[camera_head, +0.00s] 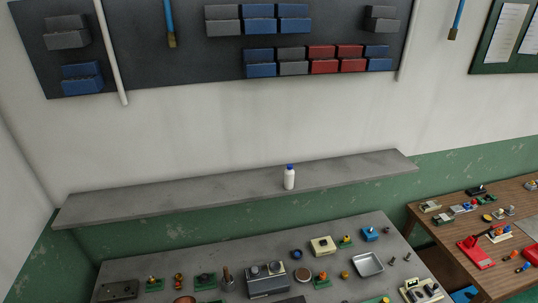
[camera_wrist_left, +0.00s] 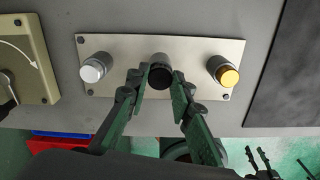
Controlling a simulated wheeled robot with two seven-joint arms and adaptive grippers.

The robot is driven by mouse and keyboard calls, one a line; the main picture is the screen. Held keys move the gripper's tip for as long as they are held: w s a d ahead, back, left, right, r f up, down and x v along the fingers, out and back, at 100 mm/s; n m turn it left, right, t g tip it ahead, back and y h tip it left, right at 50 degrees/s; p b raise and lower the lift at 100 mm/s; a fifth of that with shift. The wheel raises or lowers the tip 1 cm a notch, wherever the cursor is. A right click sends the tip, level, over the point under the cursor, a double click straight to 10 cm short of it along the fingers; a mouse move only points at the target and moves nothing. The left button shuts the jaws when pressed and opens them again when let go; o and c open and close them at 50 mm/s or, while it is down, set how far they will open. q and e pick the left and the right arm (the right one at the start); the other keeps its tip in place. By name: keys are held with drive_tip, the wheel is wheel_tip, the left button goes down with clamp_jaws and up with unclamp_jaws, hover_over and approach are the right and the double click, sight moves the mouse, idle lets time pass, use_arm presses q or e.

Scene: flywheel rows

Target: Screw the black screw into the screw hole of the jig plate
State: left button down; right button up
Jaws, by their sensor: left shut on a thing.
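The silver jig plate (camera_wrist_left: 122,52) lies on the grey table in the left wrist view. A silver-white knob (camera_wrist_left: 94,70) stands at its left end and a yellow-topped knob (camera_wrist_left: 227,75) at its right end. The black screw (camera_wrist_left: 160,76) is at the middle of the plate, between these two. My left gripper (camera_wrist_left: 160,80) is shut on it, one finger on each side. The screw's head hides the hole, so I cannot tell how deep it sits. Neither gripper shows in the head view. Thin dark parts, perhaps my right gripper (camera_wrist_left: 264,162), show at the lower right of the wrist view.
A beige box (camera_wrist_left: 28,60) stands left of the plate, and a dark panel (camera_wrist_left: 290,75) lies to the right. In the head view the grey table (camera_head: 215,247) holds many small parts and a metal tray (camera_head: 368,265). A shelf (camera_head: 150,201) with a white bottle (camera_head: 289,179) runs behind.

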use_arm(q)
drive_tip(key=m, duration=0.2)
drive_tip(key=shift+w+m, duration=0.1)
drive_tip(key=shift+m, duration=0.3)
drive_tip(key=m, duration=0.4)
drive_tip(key=shift+m, duration=0.5)
drive_tip(key=m, duration=0.5)
drive_tip(key=c, duration=2)
unclamp_jaws()
